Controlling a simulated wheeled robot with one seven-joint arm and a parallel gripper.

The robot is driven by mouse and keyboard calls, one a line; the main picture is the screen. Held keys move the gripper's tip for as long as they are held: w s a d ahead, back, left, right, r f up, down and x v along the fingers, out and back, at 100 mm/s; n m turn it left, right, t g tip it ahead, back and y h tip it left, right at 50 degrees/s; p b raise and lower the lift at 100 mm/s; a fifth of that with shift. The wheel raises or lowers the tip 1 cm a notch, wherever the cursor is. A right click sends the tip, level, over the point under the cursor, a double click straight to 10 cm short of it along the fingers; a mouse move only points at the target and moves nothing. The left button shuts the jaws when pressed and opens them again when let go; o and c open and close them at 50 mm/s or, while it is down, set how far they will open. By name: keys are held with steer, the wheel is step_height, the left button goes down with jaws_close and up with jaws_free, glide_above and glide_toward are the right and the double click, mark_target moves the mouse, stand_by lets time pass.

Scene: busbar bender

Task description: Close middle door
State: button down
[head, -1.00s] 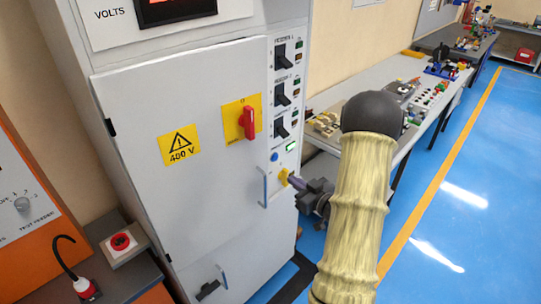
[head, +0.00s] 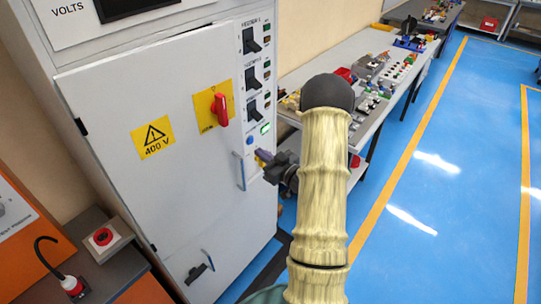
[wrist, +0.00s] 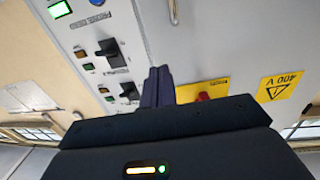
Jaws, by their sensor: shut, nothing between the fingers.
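The middle door (head: 180,190) is a light grey panel with a yellow 400 V label (head: 153,137), a red rotary switch (head: 220,110) and a vertical handle (head: 240,171) at its right edge. It looks flush or nearly flush with the cabinet; I cannot tell whether it is latched. My gripper (head: 264,156) is shut and empty, just right of the handle, in front of the switch strip. In the wrist view the closed purple fingers (wrist: 157,88) point at the seam between door and strip, with the handle (wrist: 173,12) above them. Contact with the door cannot be told.
The switch strip (head: 256,75) has black breakers, a blue button (head: 249,140) and a green light. A lower door handle (head: 208,261) is below. A grey bench with an emergency stop (head: 103,238) stands left. A long workbench (head: 345,110) runs behind my arm. Blue floor at right is clear.

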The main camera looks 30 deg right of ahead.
mark_target(239, 139)
steer(key=p+x, duration=0.3)
steer(key=x, duration=0.4)
steer(key=shift+r, duration=0.2)
steer(key=shift+w+a+f+p, duration=0.2)
steer(key=shift+w+p, duration=0.25)
steer(key=shift+w, duration=0.15)
